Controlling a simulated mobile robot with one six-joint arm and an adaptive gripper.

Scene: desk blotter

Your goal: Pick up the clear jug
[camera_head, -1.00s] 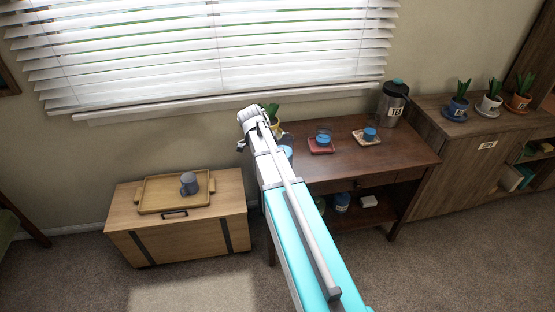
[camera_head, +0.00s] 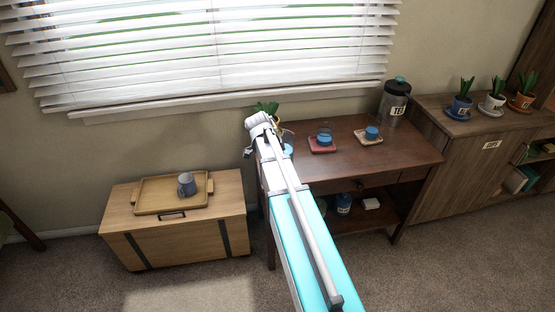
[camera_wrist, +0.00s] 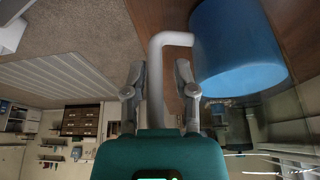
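In the wrist view, a blue cylinder (camera_wrist: 238,45) fills the upper right, with a thick pale handle (camera_wrist: 156,80) beside it; this appears to be the clear jug with blue contents, its clear walls hard to make out. My gripper (camera_wrist: 158,75) is open, one finger on each side of the handle, with small gaps showing. In the head view, my gripper (camera_head: 252,138) is over the left end of the dark desk (camera_head: 345,160). A bit of blue (camera_head: 288,150) shows just right of my arm, which hides most of the jug.
A clear glass with blue contents (camera_head: 324,138) stands on a red coaster, another (camera_head: 371,133) on a pale one. A TEA canister (camera_head: 394,103) stands at the back right. A potted plant (camera_head: 268,108) is close behind my gripper. A mug (camera_head: 187,184) sits on a wooden tray (camera_head: 160,206).

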